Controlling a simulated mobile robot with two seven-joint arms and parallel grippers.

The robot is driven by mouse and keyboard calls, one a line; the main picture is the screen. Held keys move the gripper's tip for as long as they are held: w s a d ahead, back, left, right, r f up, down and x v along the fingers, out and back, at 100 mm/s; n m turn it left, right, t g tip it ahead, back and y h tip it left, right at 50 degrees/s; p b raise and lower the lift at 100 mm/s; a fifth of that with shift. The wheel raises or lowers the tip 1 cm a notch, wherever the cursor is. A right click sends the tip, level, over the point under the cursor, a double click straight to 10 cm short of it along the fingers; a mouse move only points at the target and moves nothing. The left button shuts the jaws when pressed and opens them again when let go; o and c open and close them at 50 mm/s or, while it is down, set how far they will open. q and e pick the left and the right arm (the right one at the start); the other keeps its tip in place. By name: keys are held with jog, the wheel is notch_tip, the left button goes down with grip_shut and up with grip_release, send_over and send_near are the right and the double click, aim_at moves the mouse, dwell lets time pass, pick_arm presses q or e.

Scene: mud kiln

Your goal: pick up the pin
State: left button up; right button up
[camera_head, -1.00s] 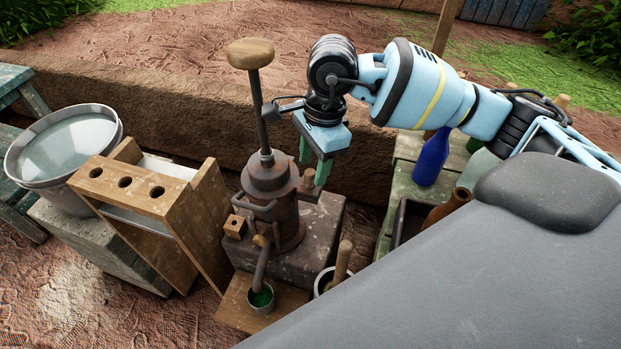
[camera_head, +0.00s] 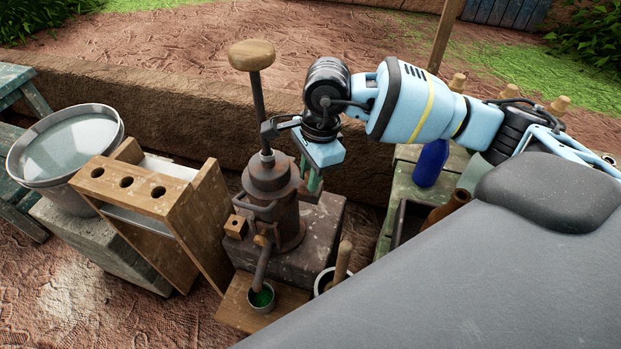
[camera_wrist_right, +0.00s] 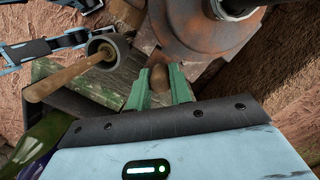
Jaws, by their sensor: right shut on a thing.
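The pin (camera_wrist_right: 159,80) shows in the right wrist view as a brown, rounded wooden peg between two green fingers. My right gripper (camera_wrist_right: 157,88) is shut on it. In the head view my right gripper (camera_head: 312,182) points down just right of the rusty metal pump (camera_head: 272,200), over the dark stone block (camera_head: 318,235). There the fingers largely hide the pin, and I cannot tell whether it is clear of the block.
A tall plunger with a wooden knob (camera_head: 251,55) rises from the pump, close to my right wrist. A wooden rack (camera_head: 130,183) and a bucket (camera_head: 65,150) stand left. A pestle (camera_head: 343,262) stands in front. A blue bottle (camera_head: 430,165) is on the right.

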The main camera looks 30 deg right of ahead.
pick_arm(q)
jog(key=shift+s, duration=0.1)
pick_arm(e)
jog(key=shift+r, duration=0.1)
jog(key=shift+r, duration=0.5)
jog(key=r, duration=0.6)
jog(key=shift+s+a, duration=0.2)
jog(key=shift+a, duration=0.05)
pick_arm(q)
jog(key=shift+s+f+b, duration=0.2)
jog(key=shift+f+b, duration=0.3)
jog(key=shift+f, duration=0.05)
jog(key=shift+s+f+b, duration=0.15)
jog(key=shift+f+b, duration=0.3)
jog(key=shift+f, duration=0.05)
pick_arm(e)
jog(key=s+a, duration=1.1)
jog(key=a, duration=0.2)
jog(key=shift+s, duration=0.3)
pick_arm(q)
jog(key=shift+w+r, duration=0.1)
jog(key=shift+r, duration=0.05)
pick_arm(e)
jog(key=shift+r, duration=0.1)
